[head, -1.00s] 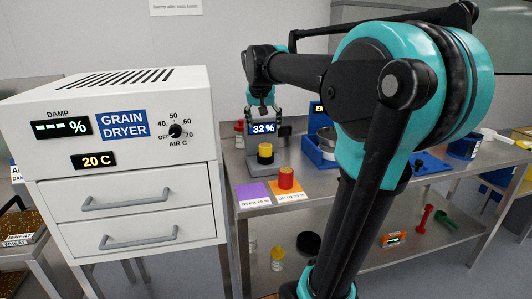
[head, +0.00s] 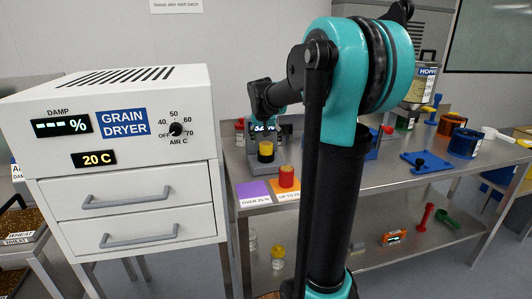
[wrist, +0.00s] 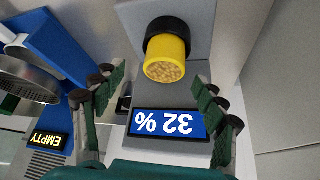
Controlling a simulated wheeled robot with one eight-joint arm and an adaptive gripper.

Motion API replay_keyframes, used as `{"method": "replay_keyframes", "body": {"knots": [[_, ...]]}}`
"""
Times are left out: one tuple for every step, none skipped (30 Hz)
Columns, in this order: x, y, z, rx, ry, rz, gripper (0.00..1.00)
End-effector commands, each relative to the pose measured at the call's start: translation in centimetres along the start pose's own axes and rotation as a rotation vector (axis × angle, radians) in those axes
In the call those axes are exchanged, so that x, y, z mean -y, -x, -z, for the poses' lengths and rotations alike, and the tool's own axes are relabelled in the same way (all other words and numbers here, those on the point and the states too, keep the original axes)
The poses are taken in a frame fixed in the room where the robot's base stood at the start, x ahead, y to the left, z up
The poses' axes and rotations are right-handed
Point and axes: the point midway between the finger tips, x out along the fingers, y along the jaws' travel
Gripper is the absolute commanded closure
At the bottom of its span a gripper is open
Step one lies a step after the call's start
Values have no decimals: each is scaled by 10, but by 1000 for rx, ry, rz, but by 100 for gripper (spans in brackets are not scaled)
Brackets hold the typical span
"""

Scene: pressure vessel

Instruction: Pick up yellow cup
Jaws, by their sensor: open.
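The yellow cup (head: 265,148) stands on the grey meter (head: 276,168), its lower end in a black ring. In the wrist view the cup (wrist: 166,60) is seen from its open end, with grain inside. The meter's blue display (wrist: 170,123) reads 32 %, upside down.
A red cup (head: 287,176) stands on the orange mat (head: 287,195), beside the purple mat (head: 253,190). The grain dryer (head: 120,150) is close on the left. In the wrist view, a blue device with a metal bowl (wrist: 22,80) is left of my gripper.

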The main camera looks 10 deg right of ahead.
Motion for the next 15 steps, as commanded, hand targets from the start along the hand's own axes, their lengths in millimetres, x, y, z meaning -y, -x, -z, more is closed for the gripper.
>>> {"method": "replay_keyframes", "body": {"knots": [[2, -6, 0, 0, 0, 0, 28], [3, -10, 0, 0, 0, 0, 28], [4, -17, 0, 0, 0, 0, 28], [5, -21, -1, 0, 0, 0, 28], [6, -26, -1, 0, 1, 0, 28], [6, -31, -1, 0, 0, 0, 28], [6, -35, -1, 0, 0, 0, 28], [6, -38, -1, 0, 0, 0, 28], [6, -42, -1, 0, 0, 0, 28], [6, -44, -1, 0, 0, 0, 28], [6, -45, -1, 0, 0, 0, 28], [6, -46, -1, 0, 0, 0, 28], [6, -47, -1, 0, 1, 0, 28], [6, -47, -1, 0, 1, 0, 28], [6, -47, -1, 0, 1, 0, 28]]}}
